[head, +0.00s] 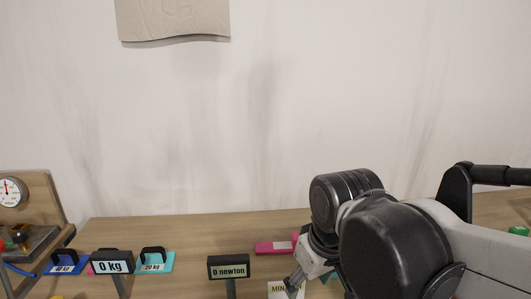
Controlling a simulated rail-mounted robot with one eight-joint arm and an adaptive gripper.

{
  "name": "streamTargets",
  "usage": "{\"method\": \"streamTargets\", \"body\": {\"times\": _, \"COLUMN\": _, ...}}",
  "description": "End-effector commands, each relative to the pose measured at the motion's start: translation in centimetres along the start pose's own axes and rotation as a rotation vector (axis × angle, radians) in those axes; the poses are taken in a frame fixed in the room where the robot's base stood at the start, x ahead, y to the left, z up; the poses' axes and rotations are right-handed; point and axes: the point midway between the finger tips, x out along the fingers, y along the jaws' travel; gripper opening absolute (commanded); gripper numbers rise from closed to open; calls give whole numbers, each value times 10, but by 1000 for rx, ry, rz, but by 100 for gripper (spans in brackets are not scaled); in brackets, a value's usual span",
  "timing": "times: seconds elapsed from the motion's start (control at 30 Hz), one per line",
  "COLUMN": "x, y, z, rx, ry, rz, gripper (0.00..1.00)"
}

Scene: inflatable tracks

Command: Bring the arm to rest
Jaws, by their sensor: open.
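My arm comes in from the right and bends down over the table (200,228). My gripper (297,282) points down at the lower middle of the head view, just over a white card (277,291) marked "MIN". It is open, and I see nothing held in it. Part of it is hidden behind my own arm and below the picture's edge, and I cannot tell whether it touches the card.
A "0 newton" display (229,267) and a pink block (272,248) stand near my gripper. Further left are a "0 kg" display (113,267), a teal 20 kg weight (154,263), a blue 40 kg weight (65,264) and a gauge (11,192). A green object (519,230) lies far right.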

Motion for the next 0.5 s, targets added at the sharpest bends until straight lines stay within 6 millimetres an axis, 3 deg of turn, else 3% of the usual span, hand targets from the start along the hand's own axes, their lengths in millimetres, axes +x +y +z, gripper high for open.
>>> {"method": "streamTargets", "body": {"times": 0.2, "x": -9, "y": 46, "z": 46, "rx": 210, "ry": 138, "rz": 71, "gripper": 50}}
{"method": "streamTargets", "body": {"times": 0.5, "x": -12, "y": 81, "z": 88, "rx": 405, "ry": 282, "rz": 148, "gripper": 50}}
